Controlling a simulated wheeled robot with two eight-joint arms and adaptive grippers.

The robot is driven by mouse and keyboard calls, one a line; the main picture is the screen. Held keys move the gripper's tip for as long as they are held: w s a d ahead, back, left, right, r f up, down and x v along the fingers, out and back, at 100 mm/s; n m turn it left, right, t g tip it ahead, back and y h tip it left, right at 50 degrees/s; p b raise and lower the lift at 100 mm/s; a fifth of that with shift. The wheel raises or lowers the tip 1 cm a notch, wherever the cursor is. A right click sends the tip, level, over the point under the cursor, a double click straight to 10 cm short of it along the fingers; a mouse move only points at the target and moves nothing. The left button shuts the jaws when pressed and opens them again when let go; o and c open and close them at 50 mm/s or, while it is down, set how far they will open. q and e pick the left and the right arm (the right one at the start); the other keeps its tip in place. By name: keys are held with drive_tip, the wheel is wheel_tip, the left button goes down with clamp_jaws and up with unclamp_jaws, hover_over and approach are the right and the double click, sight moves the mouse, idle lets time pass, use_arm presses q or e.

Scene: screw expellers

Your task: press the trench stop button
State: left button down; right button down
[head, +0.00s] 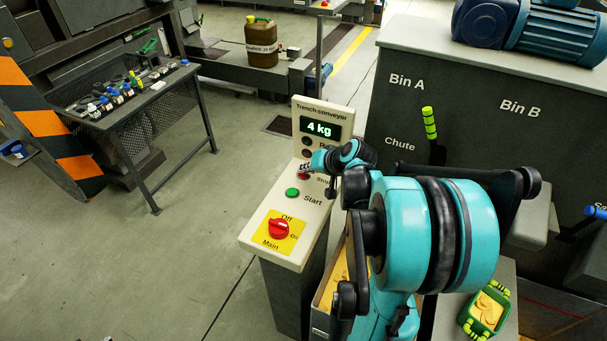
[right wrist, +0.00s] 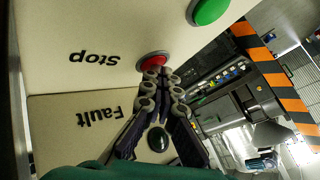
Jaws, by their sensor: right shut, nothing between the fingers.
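The trench conveyor panel (head: 262,213) is a cream control box with a lit "4 kg" display. Its red stop button (head: 303,177) is partly hidden by my right gripper (head: 307,168) in the head view. In the right wrist view the red stop button (right wrist: 153,60) shows beside the upside-down "Stop" label. My right gripper (right wrist: 162,76) is shut and empty, its fingertips overlapping the button's lower edge. I cannot tell whether they touch it or whether it is pushed in. My left gripper is in neither view.
The green start button (head: 292,192) and the red main switch (head: 278,229) sit nearer on the same panel. A dark lamp (right wrist: 158,138) is by the "Fault" label. The grey bin housing (head: 470,110) stands right; open floor lies left.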

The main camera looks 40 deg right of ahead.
sight(305, 176)
idle(0.4)
drive_tip(key=shift+r+p, duration=0.7)
drive_tip(key=shift+r, duration=0.1)
wheel_tip(305, 176, up, 5)
drive_tip(key=p, duration=0.4)
drive_tip(key=shift+r, duration=0.1)
idle(0.5)
